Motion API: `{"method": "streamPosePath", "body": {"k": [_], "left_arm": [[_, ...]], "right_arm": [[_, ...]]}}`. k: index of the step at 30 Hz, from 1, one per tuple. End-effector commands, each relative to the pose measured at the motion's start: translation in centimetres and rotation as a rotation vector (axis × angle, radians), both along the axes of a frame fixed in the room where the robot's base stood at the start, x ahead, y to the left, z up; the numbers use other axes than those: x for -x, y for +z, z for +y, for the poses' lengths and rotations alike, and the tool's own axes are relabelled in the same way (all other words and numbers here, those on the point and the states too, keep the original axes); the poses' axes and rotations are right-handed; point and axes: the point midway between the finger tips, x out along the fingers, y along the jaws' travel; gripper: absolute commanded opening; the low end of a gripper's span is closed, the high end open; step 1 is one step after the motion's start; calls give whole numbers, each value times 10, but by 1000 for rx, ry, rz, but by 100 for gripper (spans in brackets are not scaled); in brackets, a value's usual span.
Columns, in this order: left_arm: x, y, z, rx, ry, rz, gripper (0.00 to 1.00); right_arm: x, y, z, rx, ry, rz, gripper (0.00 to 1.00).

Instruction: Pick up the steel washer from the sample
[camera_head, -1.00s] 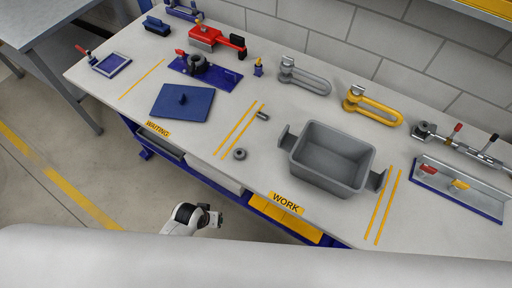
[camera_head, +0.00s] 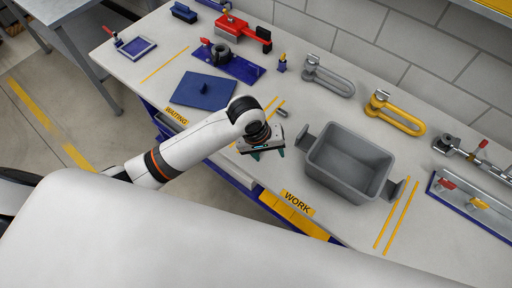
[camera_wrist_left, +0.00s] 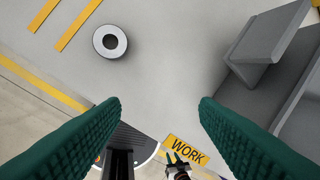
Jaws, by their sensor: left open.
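A grey open bin (camera_head: 347,163) stands right of my left gripper, its side handle close by. A blue plate (camera_head: 203,89) is at left. Yellow and grey shackle-like parts stand along the back. A WORK label (camera_head: 297,202) marks the front edge.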

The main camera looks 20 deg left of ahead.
Motion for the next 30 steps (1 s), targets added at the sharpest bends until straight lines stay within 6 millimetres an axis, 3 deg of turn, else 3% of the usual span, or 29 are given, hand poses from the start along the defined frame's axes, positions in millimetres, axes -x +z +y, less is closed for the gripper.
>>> {"method": "streamPosePath", "body": {"k": [1,6,13,16,24,30], "left_arm": [[-14,12,7,-33,61,26,56],[-34,38,34,-134,305,132,56],[-44,55,57,-212,498,188,56],[-45,47,58,-216,514,194,56],[-45,2,57,-215,513,193,56],[-45,-13,56,-213,511,192,56]], "right_arm": [[0,0,0,0,0,0,34],[0,0,0,0,0,0,34],[-1,0,0,0,0,-1,34],[-1,1,0,1,0,-1,34],[-1,6,0,1,0,-1,34],[-1,7,0,1,0,-1,34]]}}
